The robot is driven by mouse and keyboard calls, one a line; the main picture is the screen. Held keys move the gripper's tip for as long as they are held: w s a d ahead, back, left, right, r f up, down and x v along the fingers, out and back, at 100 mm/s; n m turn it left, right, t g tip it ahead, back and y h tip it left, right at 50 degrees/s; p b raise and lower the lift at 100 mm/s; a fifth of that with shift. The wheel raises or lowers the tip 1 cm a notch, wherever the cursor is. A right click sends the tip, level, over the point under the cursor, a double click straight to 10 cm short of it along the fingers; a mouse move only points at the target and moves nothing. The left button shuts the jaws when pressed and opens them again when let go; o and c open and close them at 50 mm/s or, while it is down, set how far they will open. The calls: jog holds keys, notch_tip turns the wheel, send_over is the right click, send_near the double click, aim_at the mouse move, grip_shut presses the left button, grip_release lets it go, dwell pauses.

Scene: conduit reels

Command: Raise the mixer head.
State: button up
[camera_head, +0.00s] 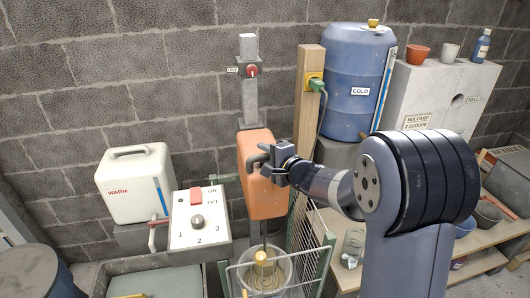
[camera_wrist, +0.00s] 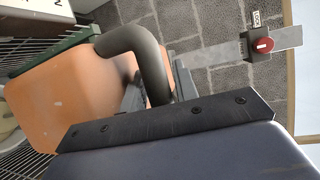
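The mixer head (camera_head: 262,196) is an orange housing on a grey upright post, above a bucket (camera_head: 284,266). It also fills the left of the wrist view (camera_wrist: 62,92). A dark bent handle (camera_head: 254,160) sticks out from its front; it shows large in the wrist view (camera_wrist: 150,62). My gripper (camera_head: 270,163) is at this handle. Its fingers (camera_wrist: 158,92) lie close on both sides of the bar and appear shut on it; the contact is partly hidden. A red knob (camera_head: 252,71) sits on the post above the head, with a small label beside it, also in the wrist view (camera_wrist: 263,45).
A control box (camera_head: 199,218) with a red switch and a dial stands left of the bucket, near a white WARM tank (camera_head: 134,184). A wire guard (camera_head: 308,235) stands right of the bucket. A blue COLD barrel (camera_head: 352,80) and a shelf (camera_head: 480,235) are to the right.

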jog(key=shift+c, duration=0.6)
grip_shut()
notch_tip(320, 180, up, 7)
jog(key=shift+w, duration=0.1)
jog(key=shift+o, duration=0.5)
grip_release()
jog(key=shift+f, duration=0.2)
